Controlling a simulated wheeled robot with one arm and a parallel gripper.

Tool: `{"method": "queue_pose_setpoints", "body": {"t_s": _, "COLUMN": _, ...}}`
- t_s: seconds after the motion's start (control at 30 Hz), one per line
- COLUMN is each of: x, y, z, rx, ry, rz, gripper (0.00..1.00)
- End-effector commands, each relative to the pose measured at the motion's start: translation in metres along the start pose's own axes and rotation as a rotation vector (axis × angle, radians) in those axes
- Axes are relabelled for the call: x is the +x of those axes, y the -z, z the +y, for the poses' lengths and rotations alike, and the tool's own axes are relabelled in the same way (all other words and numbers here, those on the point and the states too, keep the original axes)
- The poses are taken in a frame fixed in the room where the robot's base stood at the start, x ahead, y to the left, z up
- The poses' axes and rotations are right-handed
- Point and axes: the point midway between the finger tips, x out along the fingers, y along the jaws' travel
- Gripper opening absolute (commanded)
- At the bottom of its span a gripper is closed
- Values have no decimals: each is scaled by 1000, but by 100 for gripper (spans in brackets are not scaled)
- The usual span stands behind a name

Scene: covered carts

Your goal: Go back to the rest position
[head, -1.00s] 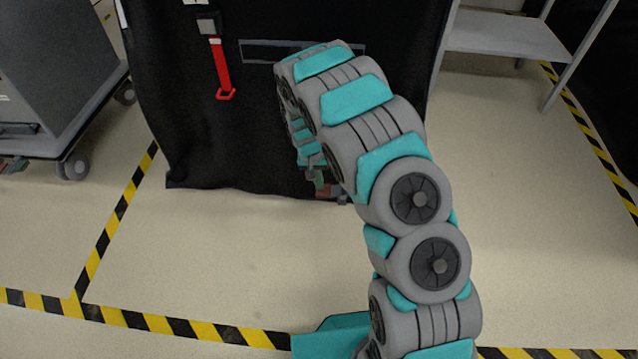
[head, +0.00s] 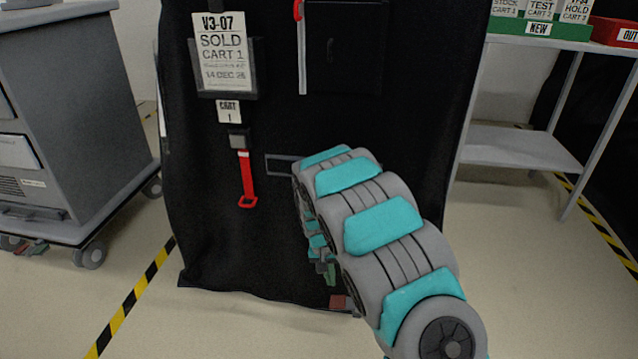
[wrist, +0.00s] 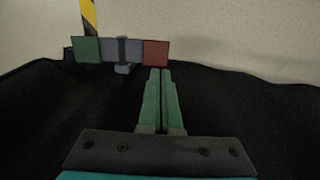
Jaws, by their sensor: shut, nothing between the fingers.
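My gripper (wrist: 162,72) shows in the wrist view with its two green fingers together and nothing between them. In the head view my gripper (head: 330,273) is small and partly hidden behind my arm, low in front of the black covered cart (head: 215,200). The wrist view shows the black cover (wrist: 45,110) spread around the fingers. A pedal bar with a green end (wrist: 86,50), a grey middle and a red end (wrist: 155,53) lies just beyond the fingertips. In the head view the red end (head: 339,302) shows at the cover's lower edge.
The cover bears a card reading SOLD CART 1 (head: 222,52) and a red strap (head: 246,180). A grey cart (head: 75,120) stands at left. A shelf rack (head: 520,150) with green (head: 540,27) and red (head: 615,32) trays stands at right. Floor tape (head: 130,305) marks the left.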

Motion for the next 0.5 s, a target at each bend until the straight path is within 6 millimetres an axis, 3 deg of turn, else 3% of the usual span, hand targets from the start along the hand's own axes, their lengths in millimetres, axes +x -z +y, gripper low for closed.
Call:
{"method": "queue_pose_setpoints", "body": {"t_s": 0.23, "x": -28, "y": -8, "z": 20, "rx": 3, "ry": -6, "rz": -2, "gripper": 0}}
{"method": "queue_pose_setpoints", "body": {"t_s": 0.5, "x": -101, "y": -45, "z": 75, "rx": 10, "ry": -12, "rz": -21, "gripper": 0}}
